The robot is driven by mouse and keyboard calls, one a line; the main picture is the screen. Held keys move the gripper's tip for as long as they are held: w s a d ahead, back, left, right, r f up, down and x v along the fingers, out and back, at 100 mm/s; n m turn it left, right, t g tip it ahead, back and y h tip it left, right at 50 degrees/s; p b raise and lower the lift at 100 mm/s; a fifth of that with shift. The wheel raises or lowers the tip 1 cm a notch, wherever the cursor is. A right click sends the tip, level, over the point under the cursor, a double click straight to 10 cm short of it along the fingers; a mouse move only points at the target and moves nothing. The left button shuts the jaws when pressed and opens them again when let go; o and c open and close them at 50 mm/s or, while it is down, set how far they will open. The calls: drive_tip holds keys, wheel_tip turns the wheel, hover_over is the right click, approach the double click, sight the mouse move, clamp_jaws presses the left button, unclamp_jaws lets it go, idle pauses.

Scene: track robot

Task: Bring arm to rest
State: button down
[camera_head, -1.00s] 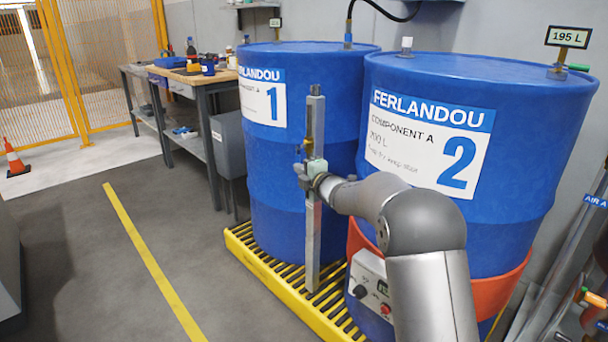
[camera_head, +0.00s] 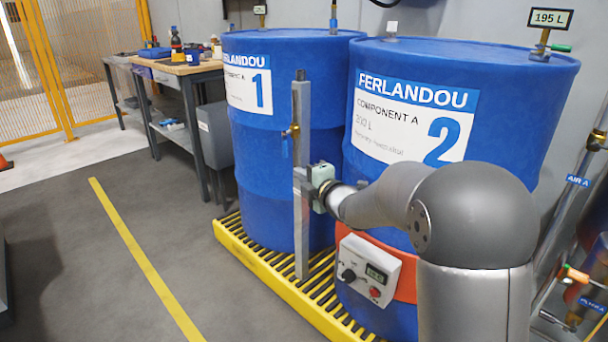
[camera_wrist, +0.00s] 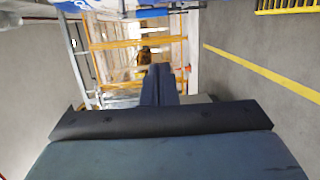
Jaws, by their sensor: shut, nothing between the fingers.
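My gripper (camera_wrist: 160,72) shows in the wrist view as two dark fingers close together, shut with nothing between them. The dark gripper body fills the bottom of that view. In the head view my arm reaches in from the lower right, bent at a large grey joint. Its wrist end lies in front of the blue drums, close beside an upright grey post (camera_head: 301,215) with a brass valve. I cannot tell from this view whether they touch. The fingers are not clear in the head view.
Blue drum 1 (camera_head: 288,165) and drum 2 (camera_head: 425,62) stand on a yellow pallet (camera_head: 228,238). A control box (camera_head: 368,270) is on drum 2's orange band. A workbench (camera_head: 180,70) stands behind left. Pipes are at right. Floor with a yellow line (camera_head: 140,255) is clear at left.

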drive_tip(key=s+d+r+m+g+h+p, duration=0.3)
drive_tip(key=s+d+r+m+h+p, duration=0.8)
drive_tip(key=p, duration=0.8)
drive_tip(key=s+d+r+m+g+p, duration=0.2)
drive_tip(key=s+p, duration=0.4)
drive_tip(key=s, duration=0.4)
drive_tip(key=s+d+r+m+g+y+p, duration=0.1)
drive_tip(key=s+r+m+g+p, duration=0.4)
drive_tip(key=s, duration=0.5)
drive_tip(key=s+d+r+m+g+p, duration=0.2)
drive_tip(key=s+r+m+p, duration=0.3)
drive_tip(key=s, duration=0.5)
drive_tip(key=shift+s+d+r+m+g+p, duration=0.35)
drive_tip(key=shift+s+m+g+p, duration=0.05)
drive_tip(key=shift+m+g+p, duration=0.45)
